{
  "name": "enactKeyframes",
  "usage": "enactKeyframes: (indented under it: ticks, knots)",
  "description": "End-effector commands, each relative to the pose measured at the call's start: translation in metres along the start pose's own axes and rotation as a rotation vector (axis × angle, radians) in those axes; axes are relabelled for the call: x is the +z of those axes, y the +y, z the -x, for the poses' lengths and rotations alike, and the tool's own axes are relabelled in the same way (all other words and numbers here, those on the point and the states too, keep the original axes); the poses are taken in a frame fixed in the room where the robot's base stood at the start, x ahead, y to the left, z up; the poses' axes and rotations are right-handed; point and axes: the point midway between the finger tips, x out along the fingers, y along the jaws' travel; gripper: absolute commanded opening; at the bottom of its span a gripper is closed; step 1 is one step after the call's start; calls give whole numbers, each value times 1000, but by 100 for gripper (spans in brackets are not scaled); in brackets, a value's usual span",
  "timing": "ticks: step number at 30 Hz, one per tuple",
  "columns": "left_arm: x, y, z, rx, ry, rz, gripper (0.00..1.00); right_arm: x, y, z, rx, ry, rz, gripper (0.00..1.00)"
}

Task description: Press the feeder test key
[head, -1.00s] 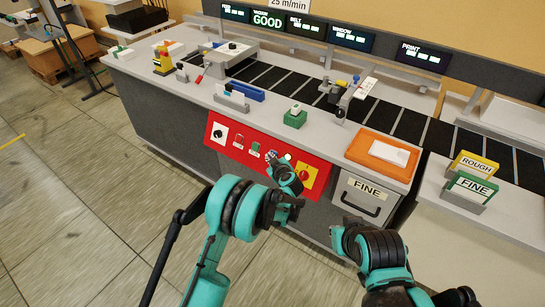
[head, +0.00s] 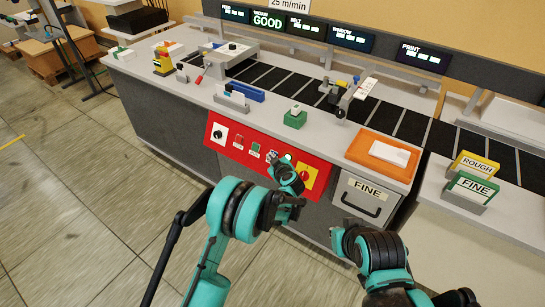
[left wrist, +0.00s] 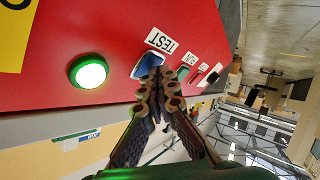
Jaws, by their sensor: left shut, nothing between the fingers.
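The blue test key (left wrist: 147,64) sits on the red panel beside a white TEST label (left wrist: 162,40) in the left wrist view. My left gripper (left wrist: 156,74) is shut and empty, with its fingertips at the key, seeming to touch it and covering part of it. How far the key is pushed in cannot be told. In the head view my left gripper (head: 274,161) is at the red panel (head: 232,153) and hides the key. A round green lamp (left wrist: 89,72) glows beside the key.
The panel also has a black knob (head: 218,133), red and green buttons and a yellow switch plate (head: 308,178). A drawer marked FINE (head: 365,196) is to the right. Above are the counter, an orange tray (head: 358,150) and the dark belt (head: 412,126). Floor at left is clear.

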Motion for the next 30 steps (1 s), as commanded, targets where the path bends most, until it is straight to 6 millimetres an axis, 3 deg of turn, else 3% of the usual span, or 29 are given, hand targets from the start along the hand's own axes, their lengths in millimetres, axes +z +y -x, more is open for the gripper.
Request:
enactKeyframes:
  ticks: [30]
  knots:
    - [-8,-9,12,0,0,0,0,0,0,1,0,0,0,0]
